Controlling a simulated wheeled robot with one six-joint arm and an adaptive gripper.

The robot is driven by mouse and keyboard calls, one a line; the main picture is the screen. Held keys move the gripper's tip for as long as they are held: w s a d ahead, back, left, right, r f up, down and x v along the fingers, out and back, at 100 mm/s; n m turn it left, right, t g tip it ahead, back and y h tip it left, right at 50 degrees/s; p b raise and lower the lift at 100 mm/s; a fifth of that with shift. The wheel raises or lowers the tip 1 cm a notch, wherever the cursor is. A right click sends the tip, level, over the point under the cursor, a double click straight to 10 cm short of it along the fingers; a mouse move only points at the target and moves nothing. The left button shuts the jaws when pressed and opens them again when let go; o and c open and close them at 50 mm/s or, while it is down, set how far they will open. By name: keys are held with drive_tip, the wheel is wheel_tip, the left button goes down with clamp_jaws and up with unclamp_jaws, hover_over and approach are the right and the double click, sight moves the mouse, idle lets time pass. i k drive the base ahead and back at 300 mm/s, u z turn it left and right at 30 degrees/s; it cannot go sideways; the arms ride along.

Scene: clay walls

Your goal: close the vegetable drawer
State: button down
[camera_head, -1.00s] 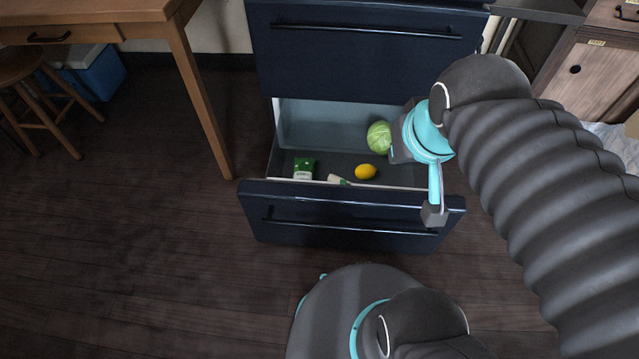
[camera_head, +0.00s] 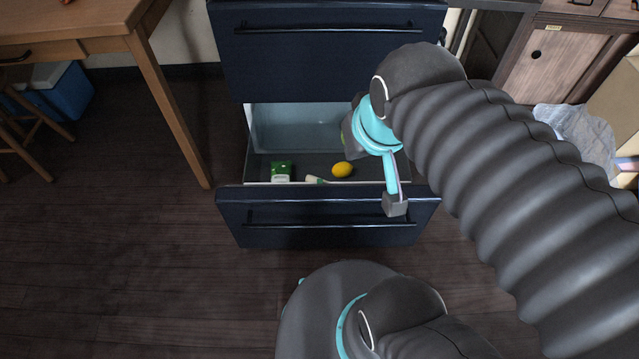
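The vegetable drawer (camera_head: 235,215) is the dark blue lower drawer of the fridge, pulled well out, with a long bar handle (camera_head: 330,226) on its front. Inside lie a yellow lemon (camera_head: 342,169), a green and white packet (camera_head: 281,171) and a pale slim item (camera_head: 316,180) partly hidden by the front panel. A green cabbage (camera_head: 347,127) is mostly hidden behind my gripper. My gripper (camera_head: 394,203), turquoise and grey, hangs over the right part of the drawer, its grey tip overlapping the front panel in the picture. I cannot tell whether it touches, and its other finger is not clear.
A closed dark blue drawer (camera_head: 325,65) is above. A wooden table (camera_head: 170,100) stands at left, with a blue box (camera_head: 66,97) beneath. A wooden cabinet (camera_head: 560,62) is at right, near a crumpled whitish bag (camera_head: 575,125). Dark floor (camera_head: 120,270) at left is clear.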

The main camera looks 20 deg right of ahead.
sight(294, 214)
drive_tip(key=u, duration=1.7)
drive_tip(key=k, duration=0.5)
drive_tip(key=z, duration=1.55)
